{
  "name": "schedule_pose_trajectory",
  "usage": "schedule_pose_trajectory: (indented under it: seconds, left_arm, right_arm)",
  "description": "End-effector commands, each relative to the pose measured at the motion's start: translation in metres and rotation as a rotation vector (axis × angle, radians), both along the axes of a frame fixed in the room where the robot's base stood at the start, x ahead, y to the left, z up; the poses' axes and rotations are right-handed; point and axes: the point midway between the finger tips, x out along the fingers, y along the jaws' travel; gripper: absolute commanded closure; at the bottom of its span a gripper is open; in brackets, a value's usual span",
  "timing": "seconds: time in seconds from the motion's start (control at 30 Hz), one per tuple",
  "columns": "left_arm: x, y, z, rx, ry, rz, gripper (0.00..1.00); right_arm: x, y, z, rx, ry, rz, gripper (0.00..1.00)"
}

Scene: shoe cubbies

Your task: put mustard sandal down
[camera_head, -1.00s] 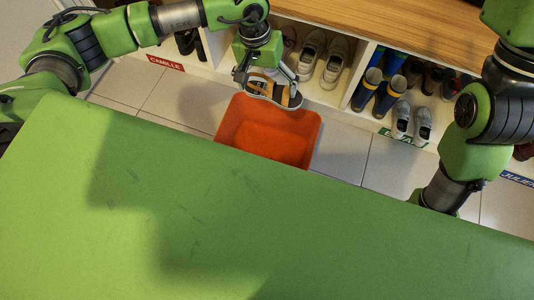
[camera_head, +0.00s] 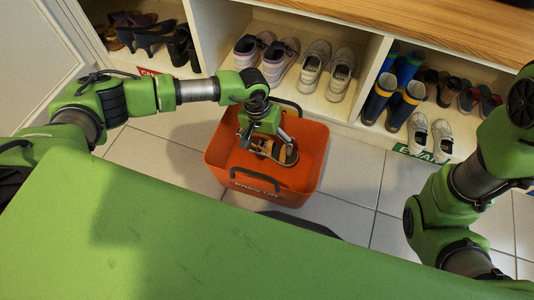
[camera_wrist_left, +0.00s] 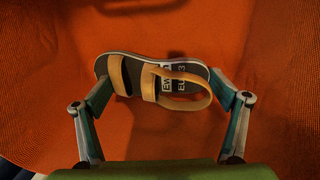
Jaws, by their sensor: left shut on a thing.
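The mustard sandal (camera_wrist_left: 155,82) is held across between the two fingers of my left gripper (camera_wrist_left: 163,110), which is shut on it. Its insole shows dark with a white label of printed letters, and its straps are mustard yellow. In the head view my left gripper (camera_head: 270,150) is inside the orange basket (camera_head: 314,150), and the sandal (camera_head: 288,154) shows partly under it. In the left wrist view orange basket wall surrounds the sandal. I cannot tell whether the sandal touches the basket floor. My right gripper is not in view.
The basket stands on the tiled floor (camera_head: 345,195) with its dark handles at front and back. Behind it is the shoe cubby (camera_head: 210,30) holding pale sneakers (camera_head: 313,66), blue boots (camera_head: 380,98) and white shoes (camera_head: 418,132). A name label (camera_head: 412,152) is on its front.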

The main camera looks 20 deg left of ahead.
Motion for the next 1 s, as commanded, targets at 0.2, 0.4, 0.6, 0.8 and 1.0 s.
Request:
schedule_pose_trajectory:
  seconds: [0.2, 0.4, 0.6, 0.8, 1.0]
  left_arm:
    - [0.0, 0.0, -0.032, 0.0, 0.001, 0.0, 0.37]
    - [0.0, 0.0, -0.03, -0.001, 0.0, 0.0, 0.37]
    - [0.0, 0.0, -0.034, 0.0, 0.0, 0.001, 0.08]
    - [0.0, 0.0, -0.033, 0.0, 0.001, 0.001, 0.0]
    - [0.0, 0.0, -0.026, 0.0, 0.0, 0.001, 0.0]
  right_arm:
    - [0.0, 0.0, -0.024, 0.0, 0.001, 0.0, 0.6]
    - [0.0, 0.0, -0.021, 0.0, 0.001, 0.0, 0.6]
    - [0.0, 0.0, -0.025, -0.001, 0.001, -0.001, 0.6]
    - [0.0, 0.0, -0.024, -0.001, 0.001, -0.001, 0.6]
    - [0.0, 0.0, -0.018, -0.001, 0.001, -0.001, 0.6]
